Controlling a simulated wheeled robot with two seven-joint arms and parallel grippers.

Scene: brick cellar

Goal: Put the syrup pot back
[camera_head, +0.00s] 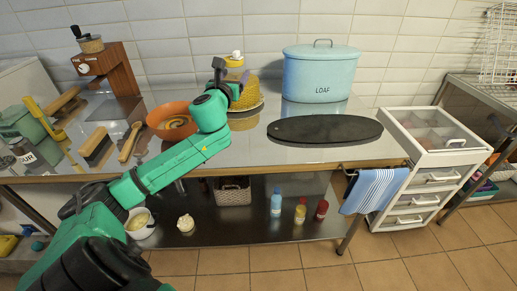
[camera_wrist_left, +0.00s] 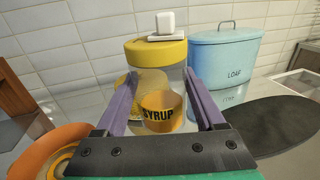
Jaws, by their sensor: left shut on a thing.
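The syrup pot (camera_head: 235,61) is a clear jar with a yellow lid, a white knob and a yellow band reading SYRUP; it fills the middle of the left wrist view (camera_wrist_left: 158,52). My left gripper (camera_head: 232,86) is shut on it, with the purple fingers (camera_wrist_left: 160,88) on either side of the jar. The pot is upright, at the back of the steel table (camera_head: 330,154). Its base is hidden in both views, so I cannot tell whether it touches the table. My right gripper is not in view.
A yellow woven thing (camera_head: 249,97) is close by the pot. An orange bowl (camera_head: 160,110) is left of my gripper. A blue LOAF bin (camera_head: 320,75) and a dark oval board (camera_head: 325,129) are to the right. A wooden grinder (camera_head: 108,68) and brushes are at left.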

